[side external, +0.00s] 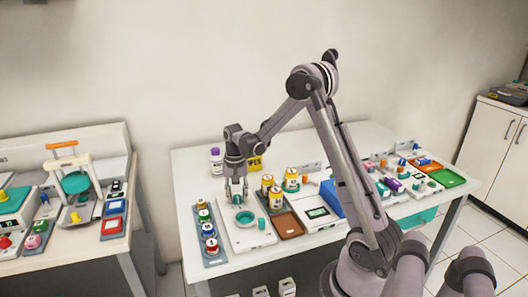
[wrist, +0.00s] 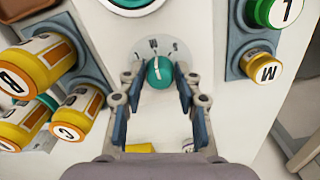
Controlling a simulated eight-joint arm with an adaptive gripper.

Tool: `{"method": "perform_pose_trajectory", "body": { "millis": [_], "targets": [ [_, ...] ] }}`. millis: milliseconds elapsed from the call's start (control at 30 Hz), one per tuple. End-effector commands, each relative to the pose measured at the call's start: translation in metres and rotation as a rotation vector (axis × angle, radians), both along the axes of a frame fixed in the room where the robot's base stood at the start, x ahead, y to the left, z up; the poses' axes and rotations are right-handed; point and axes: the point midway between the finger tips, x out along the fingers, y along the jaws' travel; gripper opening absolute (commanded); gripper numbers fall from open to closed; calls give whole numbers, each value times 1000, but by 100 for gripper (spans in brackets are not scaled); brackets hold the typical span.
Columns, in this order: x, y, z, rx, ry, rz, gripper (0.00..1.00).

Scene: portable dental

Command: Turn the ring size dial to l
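The ring size dial is a round teal knob (wrist: 159,73) with a white line on top. It sits on a pale disc with letters above it in the wrist view; M and S appear upside down, and a stroke at the left may be the L. The line points up, roughly toward the M. My gripper (wrist: 159,76) is open, with one fingertip on each side of the knob. Small gaps seem to show between tips and knob. In the side external view my gripper (side external: 237,198) points down over the white device (side external: 240,240), and the knob is hard to make out.
A blue-grey rack (side external: 214,258) with several colour-capped bottles stands left of the device. Yellow jars (side external: 291,178) and a brown tray (side external: 288,225) stand to its right. A teal-rimmed dish (side external: 245,217) is in front of my gripper. More devices and trays fill the table's right side.

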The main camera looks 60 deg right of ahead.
Motion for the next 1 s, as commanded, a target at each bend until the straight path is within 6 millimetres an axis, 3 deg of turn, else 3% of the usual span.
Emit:
{"method": "perform_pose_trajectory", "body": {
  "millis": [33, 100, 533, 1000],
  "targets": [
    [0, 0, 0, 0, 0, 0, 12],
    [0, 0, 0, 0, 0, 0, 0],
    [0, 0, 0, 0, 0, 69, 0],
    [-1, -1, 0, 0, 0, 426, 0]
  ]
}}
